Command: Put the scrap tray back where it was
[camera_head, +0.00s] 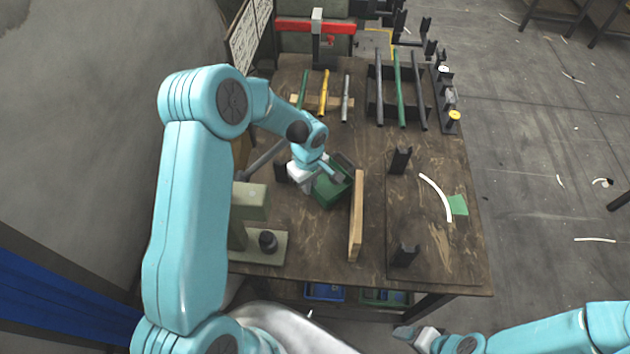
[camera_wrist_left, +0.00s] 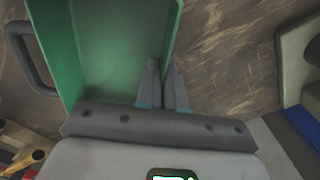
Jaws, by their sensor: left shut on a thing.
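The green scrap tray (camera_head: 328,192) is at the middle of the wooden bench, left of an upright wooden board (camera_head: 356,215). My left gripper (camera_head: 334,176) comes in from the left over the tray. In the left wrist view, my left gripper's fingers (camera_wrist_left: 164,88) are shut on one wall of the green tray (camera_wrist_left: 108,50), whose inside looks empty where visible. A dark handle (camera_wrist_left: 30,58) shows at the tray's far side. Whether the tray touches the bench is unclear. My right gripper (camera_head: 415,335) is low in the head view, off the bench's front edge, its opening unclear.
A green-grey press (camera_head: 260,245) with a black knob stands left of the tray. Coloured rods (camera_head: 398,90) lie on racks at the back. A panel (camera_head: 430,225) at right carries black posts, a white curved strip (camera_head: 436,197) and a green patch (camera_head: 458,205).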

